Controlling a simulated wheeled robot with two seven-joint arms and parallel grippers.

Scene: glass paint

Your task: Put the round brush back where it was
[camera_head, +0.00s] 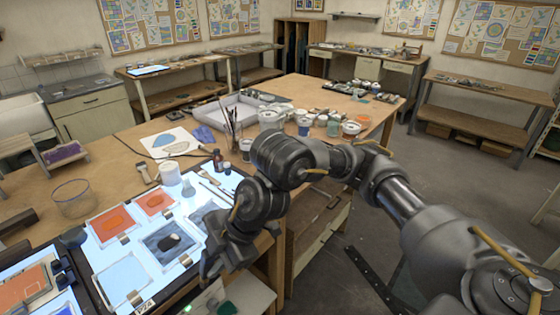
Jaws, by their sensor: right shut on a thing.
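My right gripper (217,262) reaches down at the right front edge of the lit glass panel (213,188). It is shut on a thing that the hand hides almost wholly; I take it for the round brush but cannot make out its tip. A jar with several upright brushes (231,130) stands behind the panel. A wide flat brush (147,173) lies at the panel's back left. Thin tools (215,190) lie on the panel's right part. My left gripper is not in view.
A white cup (169,173) and a brown bottle (218,160) stand near the panel's back. Orange panes (113,223) and a grey pane (170,241) lie on it. Several paint pots (305,124) crowd the table behind my right arm. The table's far middle (300,90) is clear.

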